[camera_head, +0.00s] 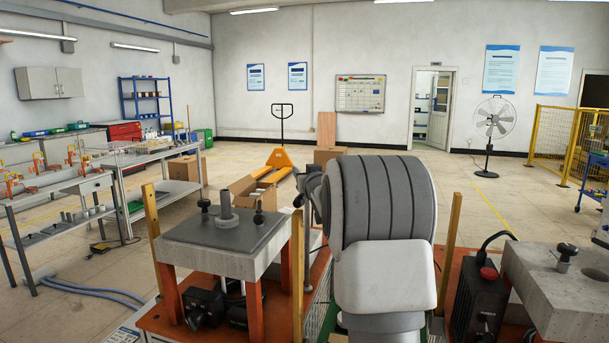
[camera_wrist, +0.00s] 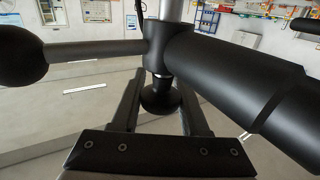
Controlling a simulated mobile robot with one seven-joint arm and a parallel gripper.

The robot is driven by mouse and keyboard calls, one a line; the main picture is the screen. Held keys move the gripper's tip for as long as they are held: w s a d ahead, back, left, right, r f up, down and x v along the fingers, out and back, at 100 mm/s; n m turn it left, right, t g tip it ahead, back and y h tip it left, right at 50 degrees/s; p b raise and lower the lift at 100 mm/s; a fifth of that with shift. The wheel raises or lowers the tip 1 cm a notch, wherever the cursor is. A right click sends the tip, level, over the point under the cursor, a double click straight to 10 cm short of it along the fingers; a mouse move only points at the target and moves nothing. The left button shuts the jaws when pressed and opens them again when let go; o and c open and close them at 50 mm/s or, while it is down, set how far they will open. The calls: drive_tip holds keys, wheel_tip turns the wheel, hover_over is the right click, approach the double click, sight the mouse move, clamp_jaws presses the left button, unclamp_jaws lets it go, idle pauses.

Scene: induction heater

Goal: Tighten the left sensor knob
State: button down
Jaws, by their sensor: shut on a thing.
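In the wrist view, a black sensor body (camera_wrist: 225,75) lies across the picture, with a thin rod and a black ball (camera_wrist: 20,57) at its left end. A small round black knob (camera_wrist: 160,97) sticks out of the sensor's hub. My gripper (camera_wrist: 160,85) has one finger on each side of this knob and is shut on it. The exact contact of the fingers is hard to see. In the head view my arm hides the gripper and most of the sensor; a dark piece (camera_head: 311,182) shows left of the arm. I cannot tell which sensor this is.
A grey-topped stand (camera_head: 210,255) with a central post (camera_head: 227,208) and black knobs is left of my arm. A concrete block (camera_head: 560,285) and a dark box with a red button (camera_head: 488,273) are at right. Wooden posts (camera_head: 450,240) rise nearby. The floor behind is mostly open.

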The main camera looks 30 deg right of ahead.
drive_tip(key=shift+c, duration=2.1)
unclamp_jaws()
drive_tip(key=v, duration=1.7)
drive_tip(key=shift+s, duration=0.2)
drive_tip(key=shift+a, duration=0.1)
